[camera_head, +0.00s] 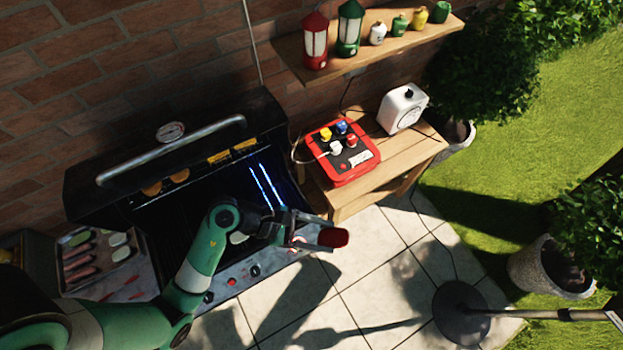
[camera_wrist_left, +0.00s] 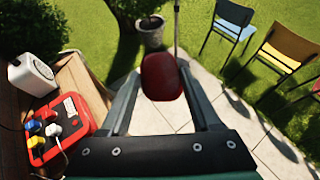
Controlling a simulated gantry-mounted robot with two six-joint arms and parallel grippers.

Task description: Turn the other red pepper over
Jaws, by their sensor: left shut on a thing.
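My left gripper (camera_head: 318,238) is shut on a red pepper (camera_head: 333,237), which sticks out from the fingertips. In the camera_head view it is held in the air beyond the right front of the grill (camera_head: 112,193), over the paving. In the left wrist view the red pepper (camera_wrist_left: 162,77) sits between the two finger ends. My forearm covers part of the dark grill, and a pale thing (camera_head: 238,237) shows beside my wrist. I cannot make out another red pepper on the grill. My right gripper is not in view.
A metal tray (camera_head: 140,287) with food stands left of the grill. A wooden side table (camera_head: 395,155) holds a red box (camera_head: 343,168) with a cable and a white device (camera_head: 403,108). A shelf (camera_head: 395,42) carries lanterns and jars. The paving right of the gripper is open.

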